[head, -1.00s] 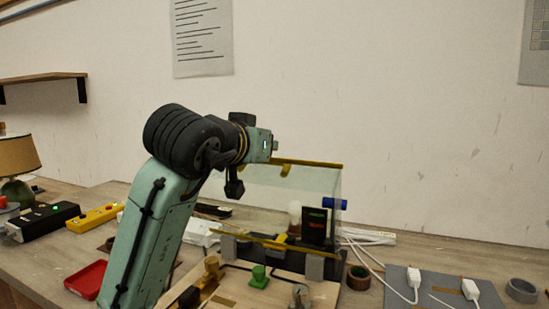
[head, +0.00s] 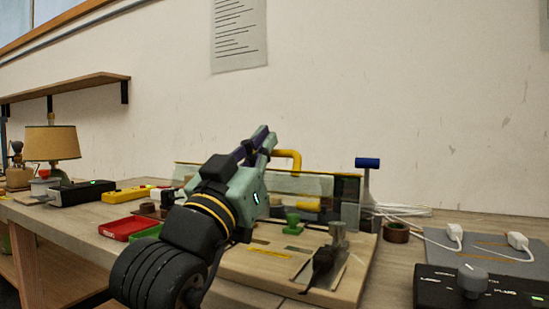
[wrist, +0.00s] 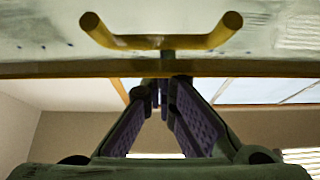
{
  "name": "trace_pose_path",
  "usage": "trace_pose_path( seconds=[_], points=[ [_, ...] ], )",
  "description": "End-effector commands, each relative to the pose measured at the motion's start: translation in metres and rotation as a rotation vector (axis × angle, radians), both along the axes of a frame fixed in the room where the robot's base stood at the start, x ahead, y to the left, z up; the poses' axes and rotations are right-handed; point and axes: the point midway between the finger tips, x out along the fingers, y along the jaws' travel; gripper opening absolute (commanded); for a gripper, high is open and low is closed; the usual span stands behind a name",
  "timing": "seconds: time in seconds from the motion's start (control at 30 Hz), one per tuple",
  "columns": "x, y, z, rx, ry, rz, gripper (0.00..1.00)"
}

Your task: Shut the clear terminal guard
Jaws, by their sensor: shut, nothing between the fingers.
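The clear terminal guard (head: 312,185) stands over the back of the wooden lamp board (head: 255,268), with a yellow strip along its upper edge and a yellow handle (head: 289,157). Whether it is fully down cannot be told. In the wrist view the guard's panel (wrist: 60,40) fills the top, with the handle (wrist: 160,40) and yellow strip (wrist: 60,69) close ahead of my fingers. My gripper (head: 266,132) is shut and empty, pointing up beside the handle. In the wrist view its fingertips (wrist: 163,84) meet just under the strip; contact is unclear.
A post with a blue top (head: 367,163) stands at the guard's right end. A green knob (head: 292,222) and a metal clamp (head: 337,240) are on the board. Red (head: 125,228) and green trays lie left. A black control box (head: 480,290) is front right.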

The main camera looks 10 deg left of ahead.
Motion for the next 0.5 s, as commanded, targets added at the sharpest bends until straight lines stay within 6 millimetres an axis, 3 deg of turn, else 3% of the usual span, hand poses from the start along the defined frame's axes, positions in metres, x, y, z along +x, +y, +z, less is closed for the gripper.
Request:
trace_pose_path(
  seconds=[0.03, 0.1, 0.5],
  points=[
    [-0.001, 0.000, -0.022, -0.011, -0.023, -0.005, 0.00],
    [-0.006, 0.001, -0.030, -0.024, -0.066, -0.005, 0.00],
    [-0.018, 0.005, -0.055, -0.068, -0.201, -0.006, 0.00]
  ],
)
